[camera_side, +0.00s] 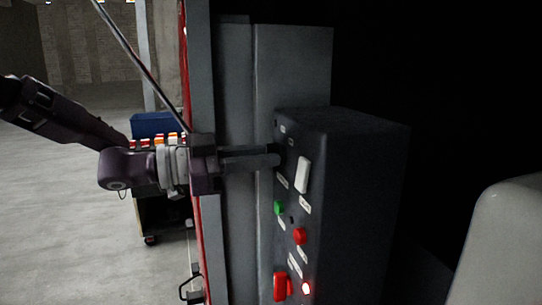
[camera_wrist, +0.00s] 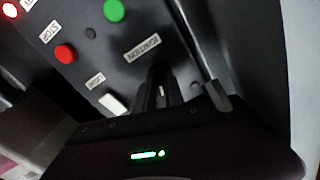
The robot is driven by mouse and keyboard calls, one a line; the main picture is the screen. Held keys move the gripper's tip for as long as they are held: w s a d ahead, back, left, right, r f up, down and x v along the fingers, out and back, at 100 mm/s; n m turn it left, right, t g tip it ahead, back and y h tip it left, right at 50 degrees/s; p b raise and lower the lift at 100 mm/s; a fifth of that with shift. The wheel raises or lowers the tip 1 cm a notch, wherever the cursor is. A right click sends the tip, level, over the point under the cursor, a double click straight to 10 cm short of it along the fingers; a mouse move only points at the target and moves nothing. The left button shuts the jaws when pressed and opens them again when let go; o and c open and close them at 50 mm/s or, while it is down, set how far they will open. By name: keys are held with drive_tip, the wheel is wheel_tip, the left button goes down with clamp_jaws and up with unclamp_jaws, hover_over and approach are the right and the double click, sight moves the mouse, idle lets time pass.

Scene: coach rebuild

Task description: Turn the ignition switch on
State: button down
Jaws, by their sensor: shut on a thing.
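The dark control box (camera_side: 345,170) carries the switches on its front panel. In the wrist view the IGNITION label (camera_wrist: 142,47) lies just beyond my fingertips. My gripper (camera_side: 276,160) reaches in from the left, level with the upper part of the panel. In the wrist view my gripper (camera_wrist: 162,78) has its dark fingers close together at the panel, beside the IGNITION label. It is shut on the ignition switch, which the fingers hide almost wholly. I cannot tell which way the switch is turned.
A white rocker (camera_side: 302,175) sits right of my fingertips. Below are a green button (camera_side: 279,207), a red button (camera_side: 299,236), a red handle (camera_side: 281,287) and a lit red lamp (camera_side: 306,288). A grey post (camera_side: 201,90) stands behind my wrist.

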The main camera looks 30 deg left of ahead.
drive_tip(key=m, duration=0.8)
drive_tip(key=c, duration=1.2)
unclamp_jaws()
drive_tip(key=shift+c, duration=0.2)
drive_tip(key=v, duration=0.9)
